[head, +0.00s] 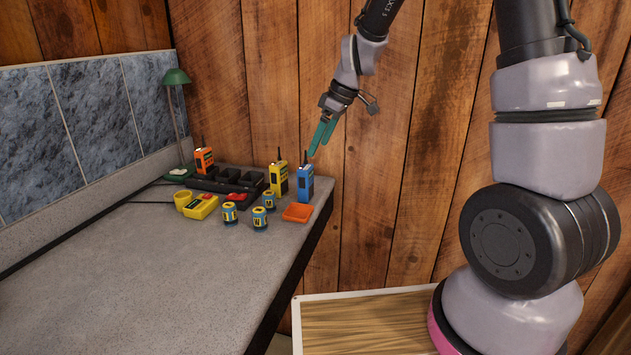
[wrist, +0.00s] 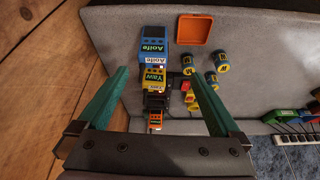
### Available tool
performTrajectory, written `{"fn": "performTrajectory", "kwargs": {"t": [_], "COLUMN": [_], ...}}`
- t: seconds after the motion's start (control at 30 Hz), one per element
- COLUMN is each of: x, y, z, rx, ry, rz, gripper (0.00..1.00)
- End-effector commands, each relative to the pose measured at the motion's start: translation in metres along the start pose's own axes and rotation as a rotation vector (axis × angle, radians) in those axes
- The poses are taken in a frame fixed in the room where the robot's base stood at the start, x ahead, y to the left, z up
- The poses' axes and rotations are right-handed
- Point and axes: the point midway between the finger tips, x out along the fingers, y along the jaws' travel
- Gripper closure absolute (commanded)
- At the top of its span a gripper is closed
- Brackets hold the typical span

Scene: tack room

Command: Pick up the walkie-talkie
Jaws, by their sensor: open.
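Three upright walkie-talkies stand on the grey counter: a blue one (head: 305,184) nearest the counter's right edge, a yellow one (head: 278,179) beside it, and an orange one (head: 204,161) at the back left by a black multi-slot charger (head: 228,177). In the wrist view the blue one (wrist: 153,45), labelled "Aoife", the yellow one (wrist: 154,78) and the orange one (wrist: 155,121) line up between my fingers. My gripper (head: 316,150) is open and empty, with its teal fingers pointing down above the blue walkie-talkie, apart from it. It also shows in the wrist view (wrist: 156,77).
An orange tray (head: 297,213) lies in front of the blue walkie-talkie. Several small blue-and-yellow cylinders (head: 260,218) and a yellow device (head: 202,206) are nearby. A green lamp (head: 176,78) stands behind. A wooden wall (head: 350,215) is close on the right. The front counter is clear.

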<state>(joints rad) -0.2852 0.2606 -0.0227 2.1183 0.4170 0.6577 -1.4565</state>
Motion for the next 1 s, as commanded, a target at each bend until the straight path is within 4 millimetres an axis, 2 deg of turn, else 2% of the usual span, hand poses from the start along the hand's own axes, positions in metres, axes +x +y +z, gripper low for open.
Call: {"fn": "performTrajectory", "kwargs": {"t": [0.03, 0.4, 0.63, 0.9, 1.0], "x": [0.009, 0.063, 0.081, 0.119, 0.126], "y": [0.0, 0.0, 0.0, 0.002, 0.002], "z": [-0.002, -0.002, -0.002, -0.002, -0.002], "rx": [-0.026, -0.063, -0.062, -0.061, -0.061], "ry": [-0.005, -0.01, -0.01, -0.01, -0.009], "rz": [-0.008, -0.018, -0.017, -0.017, -0.016], "gripper": [0.0, 0.0, 0.0, 0.0, 0.0]}}
